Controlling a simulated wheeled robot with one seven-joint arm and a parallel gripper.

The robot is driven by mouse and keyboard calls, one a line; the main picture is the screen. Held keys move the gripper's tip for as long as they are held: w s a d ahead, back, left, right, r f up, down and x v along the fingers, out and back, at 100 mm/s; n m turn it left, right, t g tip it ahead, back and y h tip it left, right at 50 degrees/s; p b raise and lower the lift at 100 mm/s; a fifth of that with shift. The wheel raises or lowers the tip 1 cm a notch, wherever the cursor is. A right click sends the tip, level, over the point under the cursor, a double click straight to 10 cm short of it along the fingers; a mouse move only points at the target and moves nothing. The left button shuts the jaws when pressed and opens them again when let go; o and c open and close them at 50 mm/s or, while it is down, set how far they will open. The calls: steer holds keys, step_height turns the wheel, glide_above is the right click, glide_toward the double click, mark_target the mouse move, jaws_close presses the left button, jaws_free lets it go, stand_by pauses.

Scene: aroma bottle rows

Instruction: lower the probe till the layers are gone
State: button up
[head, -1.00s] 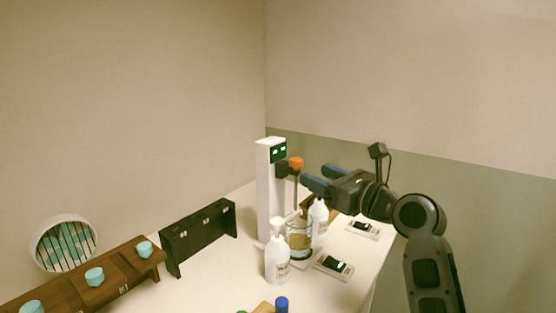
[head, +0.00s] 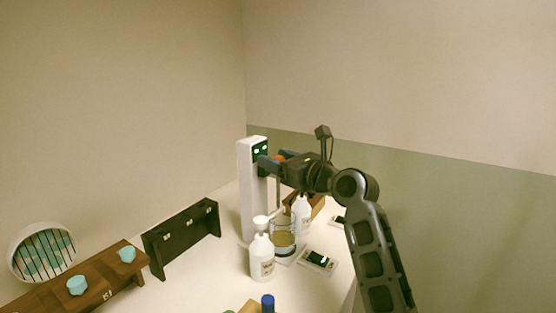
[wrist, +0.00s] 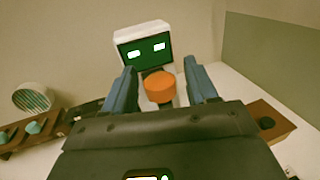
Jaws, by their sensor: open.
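The probe stand (head: 248,190) is a white column with a green display near its top, standing on the table. Its orange knob (wrist: 160,88) sits between the two blue fingers of my gripper (wrist: 162,86) in the wrist view. The gripper is open, with a gap on each side of the knob. In the head view my gripper (head: 272,160) mostly covers the knob. The probe rod (head: 278,195) hangs down below it toward a glass beaker (head: 284,240) holding amber liquid. I cannot make out separate layers in it.
White bottles stand close to the beaker, one in front (head: 262,258) and one behind (head: 302,215). A small device (head: 318,260) lies right of the beaker. A black rack (head: 182,238) and a wooden rack with teal caps (head: 100,282) are at left.

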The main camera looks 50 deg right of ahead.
steer(key=shift+s+d, duration=0.1)
steer(key=shift+d, duration=0.05)
jaws_close()
